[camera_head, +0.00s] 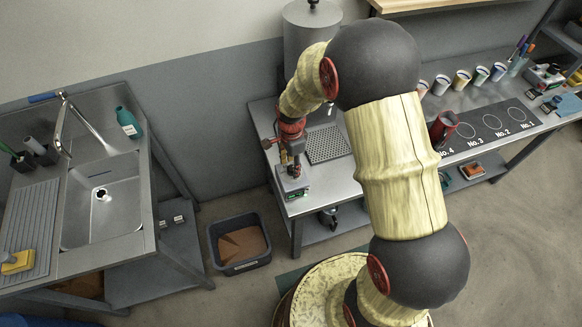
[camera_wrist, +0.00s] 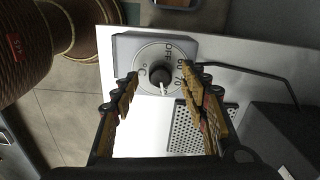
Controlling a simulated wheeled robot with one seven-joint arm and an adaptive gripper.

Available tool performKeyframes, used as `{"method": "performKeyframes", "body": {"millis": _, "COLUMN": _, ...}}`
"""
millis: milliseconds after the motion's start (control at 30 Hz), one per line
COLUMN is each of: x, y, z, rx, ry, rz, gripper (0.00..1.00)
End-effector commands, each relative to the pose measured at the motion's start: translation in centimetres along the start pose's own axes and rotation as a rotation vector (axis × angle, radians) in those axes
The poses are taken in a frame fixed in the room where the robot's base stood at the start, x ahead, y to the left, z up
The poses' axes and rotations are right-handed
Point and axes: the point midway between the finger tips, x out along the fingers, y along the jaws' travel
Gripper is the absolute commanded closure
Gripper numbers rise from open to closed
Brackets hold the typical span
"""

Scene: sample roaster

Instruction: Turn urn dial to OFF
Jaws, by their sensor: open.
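The urn dial (camera_wrist: 160,74) is a black knob on a round white face set in a grey box (camera_wrist: 126,43). Its white pointer points roughly down in the wrist view, away from the OFF mark at the upper right of the face. Numbers run down the right side. My gripper (camera_wrist: 160,70) is open, with one finger on each side of the knob and visible gaps between fingers and knob. In the head view my gripper (camera_head: 291,158) is over the left end of the steel counter. The metal urn (camera_head: 305,35) stands behind, partly hidden by my arm.
A perforated drip tray (camera_head: 328,145) lies right of my gripper on the counter (camera_head: 335,182). A red jug (camera_head: 443,128) and several cups stand further right. A dark bin (camera_head: 239,243) is on the floor, with a sink (camera_head: 103,200) to the left.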

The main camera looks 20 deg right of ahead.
Motion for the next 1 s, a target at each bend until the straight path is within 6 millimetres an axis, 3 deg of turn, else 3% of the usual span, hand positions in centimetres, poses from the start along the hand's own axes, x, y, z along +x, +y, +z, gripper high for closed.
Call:
{"method": "performKeyframes", "body": {"millis": 133, "x": 1.14, "y": 0.04, "z": 0.01, "rx": 0.000, "ry": 0.000, "rz": 0.001, "gripper": 0.56}}
{"method": "performKeyframes", "body": {"millis": 433, "x": 1.28, "y": 0.02, "z": 0.00, "rx": -0.001, "ry": 0.000, "rz": 0.000, "gripper": 0.56}}
{"method": "performKeyframes", "body": {"millis": 1000, "x": 1.28, "y": 0.05, "z": 0.01, "rx": -0.001, "ry": 0.000, "rz": 0.001, "gripper": 0.88}}
